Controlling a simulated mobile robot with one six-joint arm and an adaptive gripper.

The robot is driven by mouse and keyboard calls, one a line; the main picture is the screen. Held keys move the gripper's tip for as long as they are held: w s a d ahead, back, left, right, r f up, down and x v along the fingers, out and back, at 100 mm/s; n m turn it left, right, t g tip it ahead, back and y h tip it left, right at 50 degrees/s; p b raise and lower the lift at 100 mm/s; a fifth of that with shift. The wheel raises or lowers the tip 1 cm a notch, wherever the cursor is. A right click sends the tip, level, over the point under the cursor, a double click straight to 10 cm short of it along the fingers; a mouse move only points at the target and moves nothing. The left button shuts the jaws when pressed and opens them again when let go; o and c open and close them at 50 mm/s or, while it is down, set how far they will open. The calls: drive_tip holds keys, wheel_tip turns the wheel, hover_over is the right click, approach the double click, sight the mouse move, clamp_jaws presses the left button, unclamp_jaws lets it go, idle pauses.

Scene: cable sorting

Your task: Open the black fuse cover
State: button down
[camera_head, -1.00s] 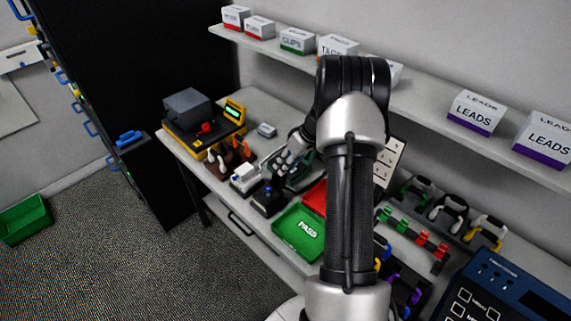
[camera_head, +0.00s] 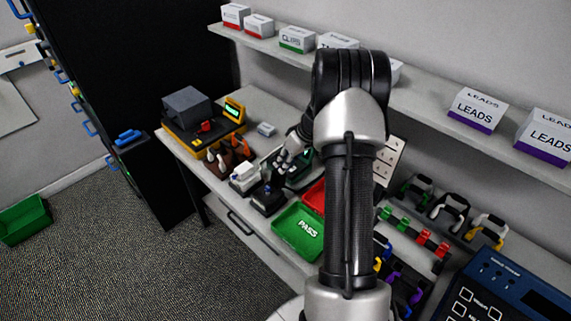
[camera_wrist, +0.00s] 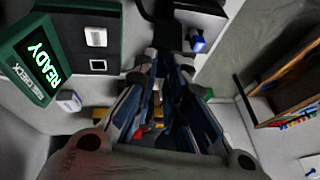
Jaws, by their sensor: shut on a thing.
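The black fuse cover (camera_wrist: 171,38) is a dark piece at the top middle of the wrist view, between my fingertips. My gripper (camera_wrist: 166,68) is shut on it; the fingers hide part of the contact. In the head view my gripper (camera_head: 281,163) is low over the bench, just above a black block (camera_head: 266,201) with a small blue part on top. A blue part (camera_wrist: 197,41) shows just right of the fingertips in the wrist view. How far the cover is raised cannot be told.
A green tester (camera_wrist: 82,50) with a lit READY screen stands close to my gripper. A white block (camera_head: 245,179), a green PASS tray (camera_head: 297,232) and a red tray (camera_head: 314,196) are nearby. A shelf with boxes (camera_head: 470,112) runs above the bench.

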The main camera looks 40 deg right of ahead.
drive_tip(key=a+h+b, duration=0.2)
drive_tip(key=b, duration=0.1)
drive_tip(key=shift+a+r, duration=0.1)
drive_tip(key=shift+a, duration=0.1)
drive_tip(key=shift+s+a+r+b, duration=0.2)
drive_tip(key=shift+a+r+b, duration=0.05)
drive_tip(key=shift+a+b, duration=0.4)
drive_tip(key=c, duration=1.8)
unclamp_jaws()
drive_tip(key=shift+o, duration=1.2)
drive_tip(key=shift+w+f, duration=0.1)
drive_tip(key=shift+w, duration=0.05)
drive_tip(key=shift+d, duration=0.1)
drive_tip(key=shift+r, duration=0.2)
drive_tip(key=v, duration=1.2)
drive_tip(key=shift+s, duration=0.25)
